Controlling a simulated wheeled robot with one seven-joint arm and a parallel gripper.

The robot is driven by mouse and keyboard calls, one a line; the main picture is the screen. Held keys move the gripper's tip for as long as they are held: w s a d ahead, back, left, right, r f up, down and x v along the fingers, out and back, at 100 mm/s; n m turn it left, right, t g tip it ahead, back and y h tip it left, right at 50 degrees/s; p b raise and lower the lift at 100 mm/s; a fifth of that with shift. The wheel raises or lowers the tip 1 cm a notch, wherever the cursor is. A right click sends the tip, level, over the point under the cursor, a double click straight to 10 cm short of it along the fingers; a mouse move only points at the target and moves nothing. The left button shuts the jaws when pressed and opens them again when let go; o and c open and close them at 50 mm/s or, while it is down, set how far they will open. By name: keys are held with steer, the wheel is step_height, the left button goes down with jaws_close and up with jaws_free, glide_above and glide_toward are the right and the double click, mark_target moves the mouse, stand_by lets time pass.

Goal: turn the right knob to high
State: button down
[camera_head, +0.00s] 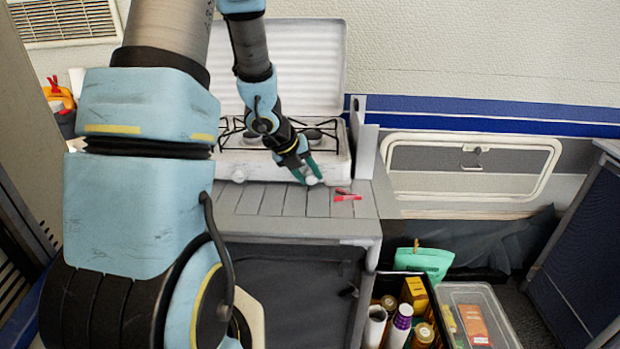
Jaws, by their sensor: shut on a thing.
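The white two-burner stove (268,167) stands on the grey slatted counter with its lid raised behind it. The left knob (238,175) shows on the stove's front face. The right knob (311,180) is at the tip of my gripper (307,174), which reaches down from above and is closed on it. The green fingers partly cover the knob. Its turn angle cannot be read at this size.
A red lighter-like item (346,195) lies on the counter just right of my gripper. A crate (412,283) of bottles and a clear bin (478,312) stand on the floor. The counter's front (280,203) is clear.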

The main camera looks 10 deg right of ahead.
steer(key=shift+a+f+h, duration=0.1)
steer(key=shift+h, duration=0.4)
steer(key=shift+h+b, duration=0.3)
steer(key=c, duration=0.5)
jaws_free()
steer(key=p+v, duration=0.1)
steer(key=v, duration=1)
steer(key=shift+p, duration=0.3)
steer(key=shift+w, duration=0.15)
